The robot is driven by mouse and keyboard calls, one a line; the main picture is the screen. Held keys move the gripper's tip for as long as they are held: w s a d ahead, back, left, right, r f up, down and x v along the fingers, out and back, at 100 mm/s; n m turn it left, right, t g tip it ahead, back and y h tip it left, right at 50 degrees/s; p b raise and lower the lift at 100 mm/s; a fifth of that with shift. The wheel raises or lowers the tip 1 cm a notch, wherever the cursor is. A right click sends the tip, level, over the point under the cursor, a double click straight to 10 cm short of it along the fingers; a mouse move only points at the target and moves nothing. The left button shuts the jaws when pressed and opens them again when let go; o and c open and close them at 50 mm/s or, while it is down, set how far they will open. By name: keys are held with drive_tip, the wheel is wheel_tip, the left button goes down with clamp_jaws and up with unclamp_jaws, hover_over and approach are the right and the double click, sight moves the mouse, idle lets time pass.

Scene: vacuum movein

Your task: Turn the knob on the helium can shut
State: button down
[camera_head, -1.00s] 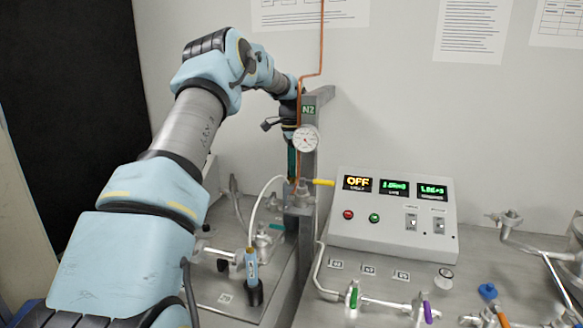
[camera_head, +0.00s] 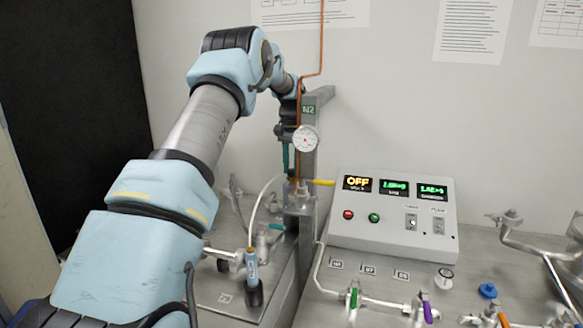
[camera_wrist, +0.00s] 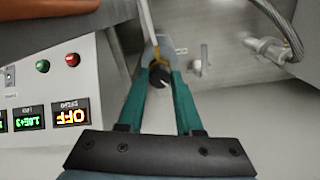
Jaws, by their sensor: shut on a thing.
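My gripper (camera_wrist: 159,82) points downward, its teal fingers shut on a small black knob (camera_wrist: 158,77) with a pale mark. Under the knob is a rounded grey-blue body, which I take for the helium can (camera_wrist: 165,48); most of it is hidden. In the head view my gripper (camera_head: 290,172) is left of the grey post, below the round gauge.
A grey post (camera_head: 310,150) marked N2, with a gauge (camera_head: 305,138) and copper pipe, stands close to my gripper. A yellow handle (camera_head: 322,182) sticks out right. The control box (camera_head: 390,230) reads OFF. A blue-labelled cylinder (camera_head: 252,264) stands front left.

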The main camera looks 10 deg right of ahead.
sight(291, 170)
drive_tip(key=shift+n, duration=0.4)
drive_tip(key=shift+r, duration=0.1)
drive_tip(key=c, duration=0.6)
unclamp_jaws()
wheel_tip(291, 170, up, 11)
drive_tip(key=b, duration=0.2)
drive_tip(key=shift+b, duration=0.35)
drive_tip(key=shift+f, duration=0.2)
drive_tip(key=s+a+f+n+b, duration=0.1)
drive_tip(key=s+a+f+n, duration=0.1)
drive_tip(key=s+a+f, duration=0.4)
drive_tip(key=s+a+f+n+t+b, duration=0.1)
drive_tip(key=s+a+f, duration=0.4)
drive_tip(key=s+a, duration=0.5)
drive_tip(key=s+a+f+n, duration=0.3)
drive_tip(key=s+a+f, duration=0.3)
drive_tip(key=s, duration=1)
drive_tip(key=shift+s+a+f+n+t+b, duration=0.1)
drive_tip(key=shift+a+f+n+t+b, duration=0.1)
drive_tip(key=shift+a, duration=0.6)
drive_tip(key=shift+a+f+n+t+b, duration=0.1)
drive_tip(key=shift+a+b, duration=0.1)
drive_tip(key=shift+a, duration=0.6)
